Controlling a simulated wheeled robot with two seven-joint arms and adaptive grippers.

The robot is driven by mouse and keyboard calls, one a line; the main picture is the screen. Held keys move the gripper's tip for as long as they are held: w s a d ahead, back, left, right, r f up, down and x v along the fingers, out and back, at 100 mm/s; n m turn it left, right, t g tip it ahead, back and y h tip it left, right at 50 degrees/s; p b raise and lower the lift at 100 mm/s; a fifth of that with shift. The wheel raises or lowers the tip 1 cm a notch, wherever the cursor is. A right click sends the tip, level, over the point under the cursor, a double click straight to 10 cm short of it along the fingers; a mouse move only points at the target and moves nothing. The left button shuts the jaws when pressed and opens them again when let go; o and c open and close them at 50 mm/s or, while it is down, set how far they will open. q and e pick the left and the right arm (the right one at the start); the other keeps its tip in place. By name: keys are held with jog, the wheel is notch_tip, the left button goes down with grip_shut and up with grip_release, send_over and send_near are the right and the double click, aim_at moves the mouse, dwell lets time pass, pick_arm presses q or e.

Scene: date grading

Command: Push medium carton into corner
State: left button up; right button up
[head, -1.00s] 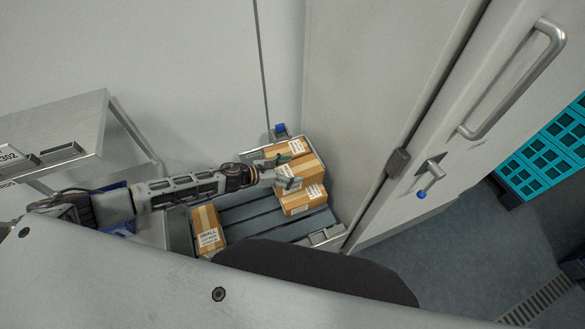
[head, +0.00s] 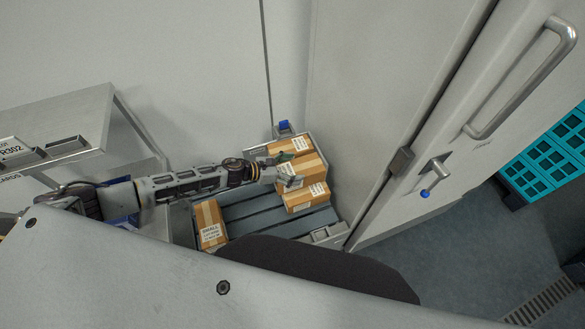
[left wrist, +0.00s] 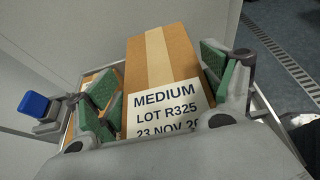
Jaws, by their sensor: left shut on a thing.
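The medium carton (head: 312,168), brown with a white label, is in the cart's far right part in the head view. In the left wrist view the label on this carton (left wrist: 162,60) reads MEDIUM, LOT R325. My left gripper (head: 288,170) is shut on it, with a green-padded finger on either side; both fingers also show in the left wrist view (left wrist: 164,92). One carton (head: 290,145) lies behind it and another (head: 306,198) lies in front of it, both close. The carton's underside is hidden. My right gripper is not in view.
The low cart's slatted deck (head: 255,212) is bare between these cartons and a carton labelled SMALL (head: 210,222) at left. A wall stands behind and a door with a long handle (head: 525,80) at right. A steel table (head: 105,125) stands left. Teal crates (head: 545,160) are far right.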

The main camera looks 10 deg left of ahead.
pick_arm(q)
jog(key=shift+f+b, duration=1.65)
jog(key=shift+f, duration=0.4)
jog(key=shift+f+b, duration=1)
jog(key=shift+f, duration=0.4)
jog(key=shift+f+b, duration=0.2)
jog(key=shift+b, duration=0.35)
jog(key=o, duration=1.6)
jog(key=shift+f, duration=0.15)
jog(key=shift+s+a, duration=0.1)
